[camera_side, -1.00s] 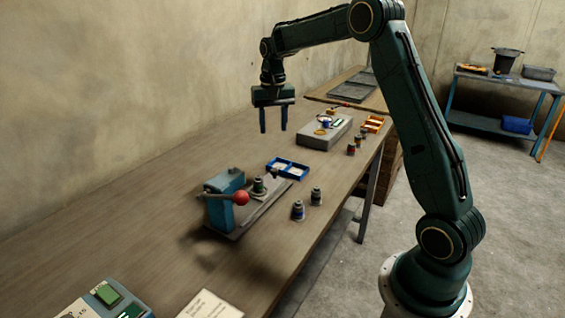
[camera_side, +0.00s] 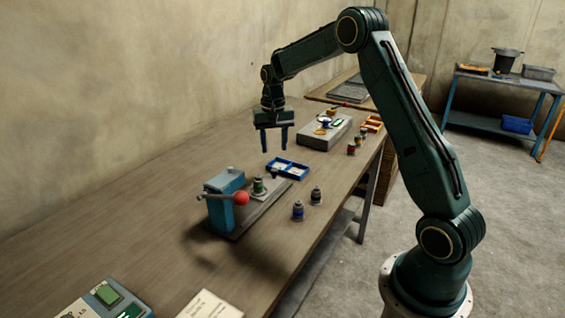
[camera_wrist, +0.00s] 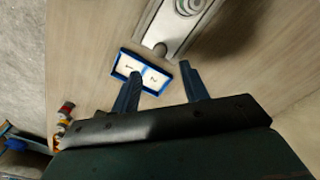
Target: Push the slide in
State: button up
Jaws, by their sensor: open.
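A blue block-shaped device (camera_side: 224,200) with a red ball knob (camera_side: 241,198) stands on a grey base plate (camera_side: 262,212) on the bench. A small green-banded cylindrical part (camera_side: 258,187) sits on the plate in front of the block, with a dark knob (camera_side: 273,174) at the plate's far end. The plate (camera_wrist: 178,36) and a rounded knob (camera_wrist: 160,49) also show in the wrist view. I cannot tell for sure which part is the slide. My gripper (camera_side: 274,152) is open and empty, pointing down above the bench beyond the plate. Its two blue fingers show in the wrist view (camera_wrist: 160,80).
A blue two-compartment tray (camera_side: 287,168), marked 1 and 2, lies beside the plate's far end. Two small cylinders (camera_side: 307,203) stand to the right.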

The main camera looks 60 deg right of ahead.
aim_at(274, 170)
jog(key=shift+f, duration=4)
jog(key=shift+c, duration=0.5)
jog(key=shift+a, duration=0.1)
grip_shut()
